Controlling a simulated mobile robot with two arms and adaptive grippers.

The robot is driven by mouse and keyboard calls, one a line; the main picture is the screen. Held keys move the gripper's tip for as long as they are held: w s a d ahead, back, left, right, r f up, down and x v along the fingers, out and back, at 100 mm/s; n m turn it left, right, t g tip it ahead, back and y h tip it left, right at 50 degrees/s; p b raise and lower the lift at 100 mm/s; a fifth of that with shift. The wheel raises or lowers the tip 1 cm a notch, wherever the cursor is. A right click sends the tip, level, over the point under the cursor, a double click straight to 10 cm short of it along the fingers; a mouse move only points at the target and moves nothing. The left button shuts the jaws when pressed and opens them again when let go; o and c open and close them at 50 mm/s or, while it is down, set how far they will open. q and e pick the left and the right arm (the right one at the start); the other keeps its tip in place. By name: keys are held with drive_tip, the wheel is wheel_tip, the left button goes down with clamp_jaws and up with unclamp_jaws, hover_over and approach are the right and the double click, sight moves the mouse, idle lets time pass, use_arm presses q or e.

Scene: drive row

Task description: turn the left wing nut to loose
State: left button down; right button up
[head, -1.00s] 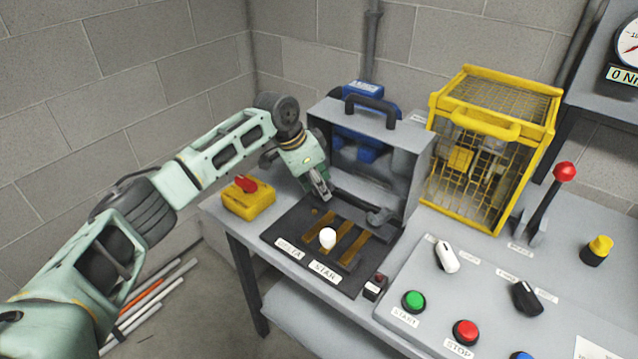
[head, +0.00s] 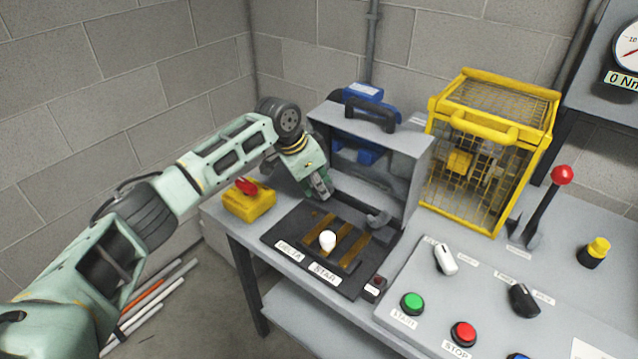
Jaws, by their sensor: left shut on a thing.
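My left gripper (head: 321,188) reaches down to the back left of a dark terminal panel (head: 279,235), beside the open front of a grey hood (head: 408,165). Its fingers are shut on a small part that they largely hide; from its place this is the left wing nut. A dark grey wing-shaped piece (head: 379,218) stands at the right, near the hood's front corner, apart from the gripper. My right gripper is out of view.
A white knob (head: 327,240) stands on the panel among brass strips. A yellow box with a red switch (head: 248,204) is at the left. A yellow cage (head: 480,205), a red-balled lever (head: 562,174) and several buttons stand to the right.

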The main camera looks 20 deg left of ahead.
use_arm(q)
drive_tip(key=n+y+p, duration=0.1)
drive_tip(key=n+p, duration=0.1)
drive_tip(key=p, duration=0.2)
drive_tip(key=n+y+p, duration=0.1)
drive_tip(key=n+p, duration=0.2)
drive_tip(key=p, duration=0.1)
drive_tip(key=d+n+t+p, duration=0.1)
drive_tip(key=n+p, duration=0.2)
drive_tip(key=p, duration=0.2)
drive_tip(key=shift+s+r+y, duration=0.2)
drive_tip(key=shift+r+y, duration=0.15)
drive_tip(key=shift+y, duration=0.05)
drive_tip(key=shift+n+p, duration=0.4)
drive_tip(key=shift+n, duration=0.2)
drive_tip(key=shift+d+f+n+y+p, duration=0.1)
drive_tip(key=shift+f+n+y+p, duration=0.05)
drive_tip(key=shift+n+y+p, duration=0.65)
drive_tip(key=n, duration=0.2)
drive_tip(key=shift+d+f+n+y, duration=0.1)
drive_tip(key=shift+d+n+y, duration=0.05)
drive_tip(key=shift+n+y, duration=0.2)
drive_tip(key=shift+w+f+n+g+y, duration=0.15)
drive_tip(key=shift+n+g+y, duration=0.2)
drive_tip(key=shift+n, duration=0.9)
drive_tip(key=shift+w+n+y+b, duration=0.1)
drive_tip(key=shift+n+y+b, duration=0.35)
drive_tip(key=shift+n, duration=0.65)
drive_tip(key=c, duration=1.6)
unclamp_jaws()
